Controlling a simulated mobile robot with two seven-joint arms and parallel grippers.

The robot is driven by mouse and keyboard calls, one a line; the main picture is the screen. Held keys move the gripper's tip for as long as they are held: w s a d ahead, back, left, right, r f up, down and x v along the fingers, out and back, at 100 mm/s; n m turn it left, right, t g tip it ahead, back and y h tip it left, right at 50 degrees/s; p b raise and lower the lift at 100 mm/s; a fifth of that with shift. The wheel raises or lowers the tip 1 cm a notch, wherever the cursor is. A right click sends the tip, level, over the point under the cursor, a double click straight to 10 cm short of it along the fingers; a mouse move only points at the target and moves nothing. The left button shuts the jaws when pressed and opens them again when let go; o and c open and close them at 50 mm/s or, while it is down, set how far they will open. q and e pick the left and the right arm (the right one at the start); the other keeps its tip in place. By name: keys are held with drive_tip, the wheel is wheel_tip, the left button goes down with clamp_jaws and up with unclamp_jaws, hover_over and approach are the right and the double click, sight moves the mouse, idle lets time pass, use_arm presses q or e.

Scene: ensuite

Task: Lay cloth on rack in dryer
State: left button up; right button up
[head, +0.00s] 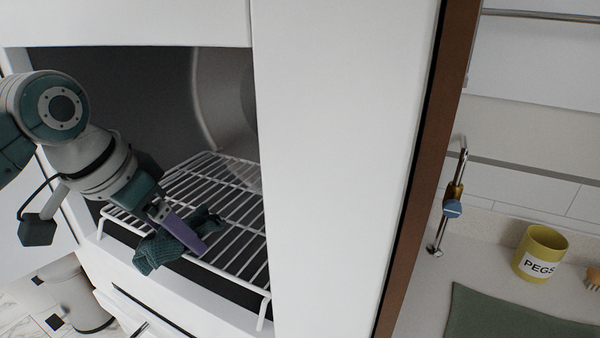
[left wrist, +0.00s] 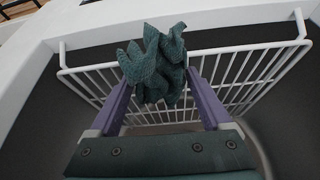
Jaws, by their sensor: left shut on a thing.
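A crumpled dark green cloth (head: 160,250) is at the front edge of the white wire rack (head: 236,262) inside the dryer opening. My left gripper (head: 186,234) is shut on the cloth, low over the rack's front. In the left wrist view the bunched cloth (left wrist: 154,62) sits between the purple fingers of my left gripper (left wrist: 160,92), with the rack (left wrist: 220,52) behind it. Part of the cloth hangs toward the rack's front edge. I cannot tell whether it touches the wires. My right gripper is not in view.
The dryer's white front panel (head: 335,150) stands right of the opening. A pale bin (head: 75,295) stands at lower left. The back of the rack is bare.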

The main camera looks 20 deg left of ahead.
use_arm(q)
drive_tip(key=w, duration=0.5)
drive_tip(key=w+d, duration=0.1)
drive_tip(key=w, duration=0.2)
drive_tip(key=shift+f, duration=0.3)
drive_tip(key=shift+f, duration=0.1)
drive_tip(key=o, duration=1.2)
drive_tip(key=shift+c, duration=0.2)
